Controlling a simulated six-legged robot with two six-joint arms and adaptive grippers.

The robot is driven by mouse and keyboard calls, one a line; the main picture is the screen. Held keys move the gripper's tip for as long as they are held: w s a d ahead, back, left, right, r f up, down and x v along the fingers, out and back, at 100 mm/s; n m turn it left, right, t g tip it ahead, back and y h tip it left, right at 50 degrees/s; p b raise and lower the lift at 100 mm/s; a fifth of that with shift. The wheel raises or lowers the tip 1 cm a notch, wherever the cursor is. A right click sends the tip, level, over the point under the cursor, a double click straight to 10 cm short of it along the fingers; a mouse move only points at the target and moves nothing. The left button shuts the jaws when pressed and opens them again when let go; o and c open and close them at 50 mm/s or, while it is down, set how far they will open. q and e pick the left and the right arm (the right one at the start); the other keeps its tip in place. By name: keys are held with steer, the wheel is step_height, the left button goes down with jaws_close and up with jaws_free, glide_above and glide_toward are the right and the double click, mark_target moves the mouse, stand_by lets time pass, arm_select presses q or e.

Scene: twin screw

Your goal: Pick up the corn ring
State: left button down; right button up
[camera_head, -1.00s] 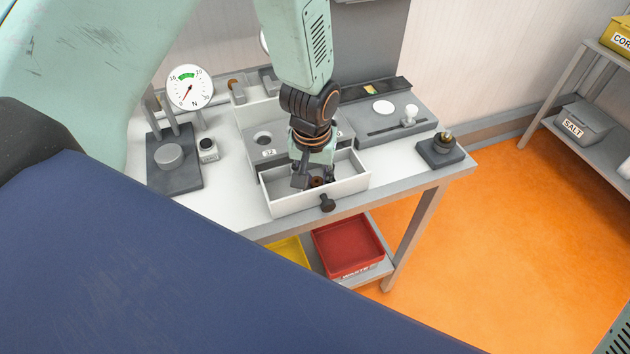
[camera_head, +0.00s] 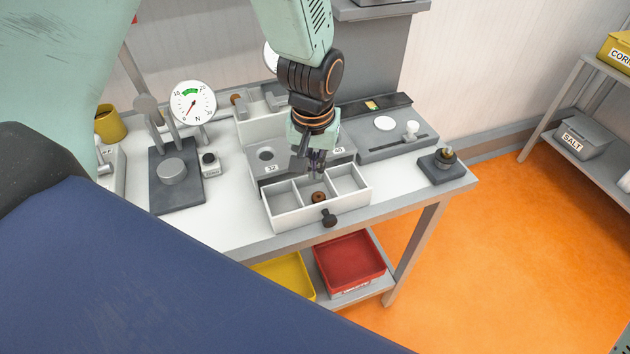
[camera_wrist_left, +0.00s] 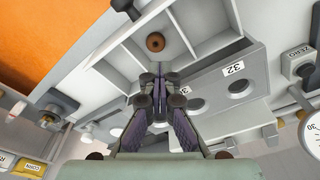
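A small brown ring (camera_head: 318,197) lies in the middle compartment of the open white drawer (camera_head: 300,220). I see no label on it; it is the only ring visible in the drawer. The wrist view also shows the ring (camera_wrist_left: 155,42), beyond the fingertips and apart from them. My left gripper (camera_head: 312,172) hangs above the back of the drawer. In the wrist view its fingers (camera_wrist_left: 163,76) come together at the tips, and I see nothing held between them. My right gripper is not in view.
A grey block marked 32 (camera_head: 266,170) stands behind the drawer. A dial gauge (camera_head: 193,103) and dark stand are at left. A slider unit (camera_head: 390,140) and small dark fixture (camera_head: 443,168) are at right. Red (camera_head: 350,262) and yellow (camera_head: 285,278) trays sit below.

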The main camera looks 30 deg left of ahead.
arm_select(q)
step_height(320, 180, up, 3)
steer(key=shift+f, duration=0.2)
steer(key=c, duration=2)
jaws_free()
steer(key=shift+w, duration=0.1)
steer(key=shift+c, duration=0.2)
steer(key=o, duration=1.6)
steer(key=shift+r, duration=0.1)
